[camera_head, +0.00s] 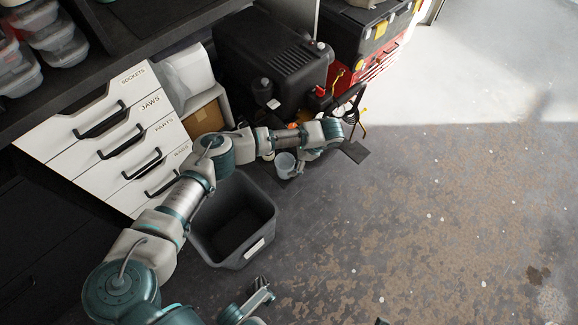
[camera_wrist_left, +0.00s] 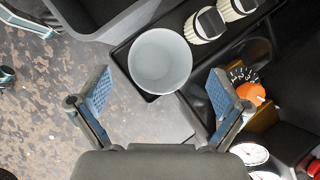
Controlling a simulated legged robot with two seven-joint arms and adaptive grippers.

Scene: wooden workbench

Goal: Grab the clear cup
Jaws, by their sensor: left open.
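The clear cup (camera_head: 285,162) is a small, pale, translucent cup at the middle of the head view, just below my left wrist. In the left wrist view the cup (camera_wrist_left: 160,61) shows from above, round and empty, upright on a dark surface. My left gripper (camera_head: 298,170) is open beside the cup. In the left wrist view its blue-padded fingers (camera_wrist_left: 160,76) stand apart, one on each side of the cup's near edge, with gaps to it. Part of what looks like my right gripper (camera_head: 263,291) shows at the bottom of the head view; its jaws are unclear.
A dark grey bin (camera_head: 264,208) stands below the arm. A black machine (camera_head: 272,60) and white drawers (camera_head: 110,135) stand behind. The floor at right is clear.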

